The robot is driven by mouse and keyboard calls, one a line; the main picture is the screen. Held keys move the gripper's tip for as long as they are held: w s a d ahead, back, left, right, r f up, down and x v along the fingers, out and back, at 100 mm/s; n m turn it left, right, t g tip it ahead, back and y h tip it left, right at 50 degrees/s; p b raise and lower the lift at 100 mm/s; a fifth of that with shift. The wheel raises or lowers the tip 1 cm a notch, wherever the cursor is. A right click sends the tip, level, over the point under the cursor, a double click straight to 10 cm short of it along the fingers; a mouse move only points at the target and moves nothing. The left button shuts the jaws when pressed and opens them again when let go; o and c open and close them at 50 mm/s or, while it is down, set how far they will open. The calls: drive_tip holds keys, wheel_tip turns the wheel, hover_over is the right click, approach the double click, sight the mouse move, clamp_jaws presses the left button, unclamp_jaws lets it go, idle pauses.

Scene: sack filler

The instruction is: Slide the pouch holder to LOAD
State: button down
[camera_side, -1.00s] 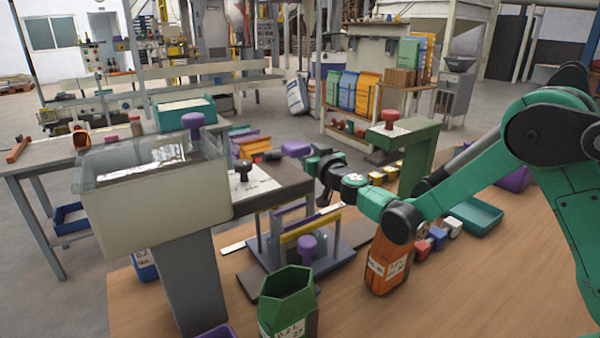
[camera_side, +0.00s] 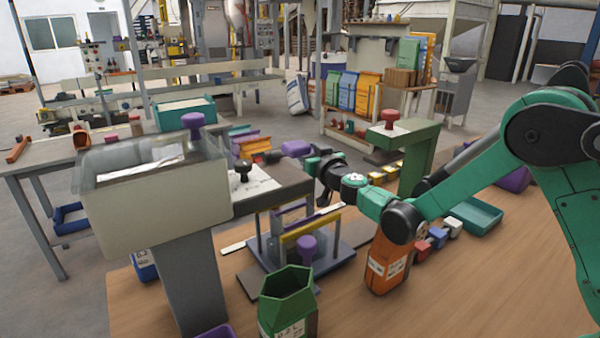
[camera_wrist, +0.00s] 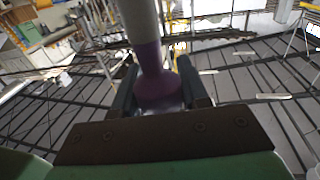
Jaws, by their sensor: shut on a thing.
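The pouch holder appears to be the stand with purple and yellow bars (camera_side: 312,228) on a blue-grey base (camera_side: 330,262), under the grey filler arm. A purple knob (camera_side: 306,246) stands at its front. My gripper (camera_side: 312,163) is at the right end of the filler arm, above and behind the holder. A purple handle (camera_side: 296,147) shows at its tip. In the wrist view, my gripper (camera_wrist: 160,92) is shut on a purple handle (camera_wrist: 152,70) with a pale rod beyond it. I cannot tell which part the handle belongs to. No LOAD mark is legible.
A beige hopper (camera_side: 155,205) stands left of the holder. A green hexagonal cup (camera_side: 288,300) is in front, and an orange container (camera_side: 387,268) stands to the right. A green post with a red knob (camera_side: 389,117) rises behind my arm. The front right of the table is clear.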

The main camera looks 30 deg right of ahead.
drive_tip(key=d, duration=0.4)
drive_tip(key=shift+d, duration=0.2)
drive_tip(key=shift+c, duration=2.4)
unclamp_jaws()
drive_tip(key=shift+s, duration=0.1)
